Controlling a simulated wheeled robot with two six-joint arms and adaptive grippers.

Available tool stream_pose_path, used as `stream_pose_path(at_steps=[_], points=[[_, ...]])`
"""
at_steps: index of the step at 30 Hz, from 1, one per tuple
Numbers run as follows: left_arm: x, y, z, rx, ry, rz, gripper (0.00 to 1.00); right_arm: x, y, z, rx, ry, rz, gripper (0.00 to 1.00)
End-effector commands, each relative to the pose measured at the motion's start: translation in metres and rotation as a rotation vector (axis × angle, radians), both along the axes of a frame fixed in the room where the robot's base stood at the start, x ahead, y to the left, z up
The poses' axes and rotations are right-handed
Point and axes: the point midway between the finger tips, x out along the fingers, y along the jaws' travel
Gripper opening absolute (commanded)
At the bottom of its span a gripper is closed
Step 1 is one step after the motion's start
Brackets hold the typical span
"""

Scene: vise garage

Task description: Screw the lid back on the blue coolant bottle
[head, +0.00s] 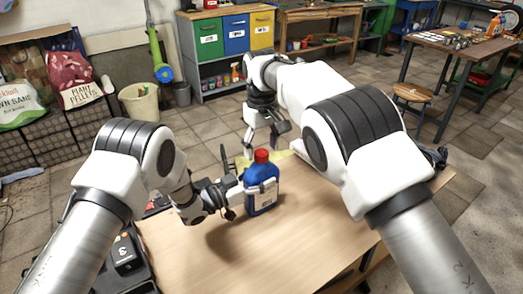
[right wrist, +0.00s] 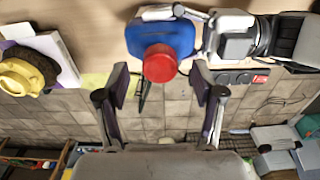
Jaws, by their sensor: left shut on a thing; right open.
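The blue coolant bottle (head: 262,194) stands upright near the far edge of the wooden bench. The red lid (head: 261,156) sits on top of its neck; I cannot tell whether it is screwed tight. My left gripper (head: 240,192) is shut on the bottle's side. My right gripper (head: 265,138) is open, beyond and above the bottle. In the right wrist view the bottle (right wrist: 160,38) shows at the top with the lid (right wrist: 160,64) between and just ahead of the open fingers of my right gripper (right wrist: 160,85), not touched by them.
The bench top (head: 320,235) is clear right of and in front of the bottle. A yellow-green cloth (right wrist: 92,82) lies at the far edge. A yellow-and-black object (right wrist: 20,77) is at the left in the right wrist view. A black case (head: 125,252) sits at the bench's left.

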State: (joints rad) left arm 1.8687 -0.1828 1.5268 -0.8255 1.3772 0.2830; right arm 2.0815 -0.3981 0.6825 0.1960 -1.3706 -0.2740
Motion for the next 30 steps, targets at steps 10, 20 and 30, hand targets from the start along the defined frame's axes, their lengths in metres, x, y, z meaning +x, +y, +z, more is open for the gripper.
stream_pose_path(at_steps=[10,20,30], points=[[0.000,0.000,0.000,0.001,-0.001,0.001,0.00,0.001,0.000,0.056,0.001,-0.001,0.000,0.68],[0.000,0.000,0.000,0.001,-0.001,0.001,0.67,0.000,0.000,0.060,0.000,0.000,-0.001,0.68],[0.000,0.000,0.000,0.000,0.000,0.000,0.86,0.000,0.000,0.059,0.000,0.000,0.000,0.68]])
